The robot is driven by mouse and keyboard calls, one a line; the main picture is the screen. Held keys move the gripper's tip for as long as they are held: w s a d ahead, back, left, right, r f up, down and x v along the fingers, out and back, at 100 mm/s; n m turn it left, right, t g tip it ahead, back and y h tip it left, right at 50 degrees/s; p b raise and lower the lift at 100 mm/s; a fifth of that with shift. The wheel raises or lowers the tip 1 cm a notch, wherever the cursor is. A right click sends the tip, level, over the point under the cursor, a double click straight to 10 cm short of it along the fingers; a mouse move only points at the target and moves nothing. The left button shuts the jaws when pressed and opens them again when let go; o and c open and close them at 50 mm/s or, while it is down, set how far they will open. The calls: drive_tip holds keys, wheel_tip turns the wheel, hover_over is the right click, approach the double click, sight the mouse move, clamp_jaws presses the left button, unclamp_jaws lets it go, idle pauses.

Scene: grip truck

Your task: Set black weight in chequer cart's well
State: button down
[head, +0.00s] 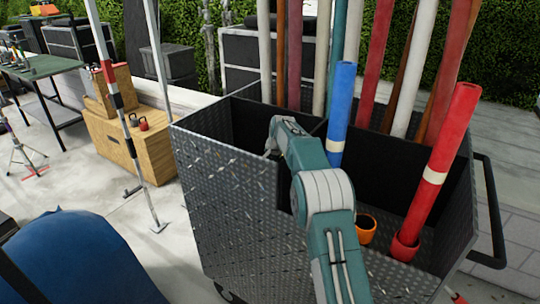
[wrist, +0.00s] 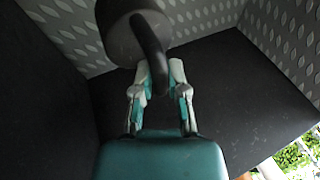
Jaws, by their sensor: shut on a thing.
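The black weight (wrist: 118,28) shows at the top of the wrist view, with its curved handle towards me. My gripper (wrist: 157,72) is shut on that handle. The chequer cart (head: 225,205) stands in the middle of the head view, with diamond-plate outer walls and dark inner walls. My arm reaches over its near wall into the left well (head: 247,124). My gripper and the weight are hidden behind that wall in the head view. In the wrist view, dark and patterned cart walls (wrist: 240,90) surround the weight. I cannot tell whether it touches the floor of the well.
Several tall poles stand in the cart's back compartments. A blue tube (head: 341,115) and a red tube (head: 436,170) stand close to the right of my arm, with an orange cup (head: 366,229) between them. A wooden box (head: 150,150) with a red weight (head: 138,122) stands left.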

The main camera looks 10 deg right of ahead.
drive_tip(key=shift+f, duration=0.3)
idle(0.5)
drive_tip(key=c, duration=1.1)
unclamp_jaws()
drive_tip(key=shift+f, duration=0.25)
drive_tip(key=o, duration=0.4)
drive_tip(key=shift+o, duration=0.2)
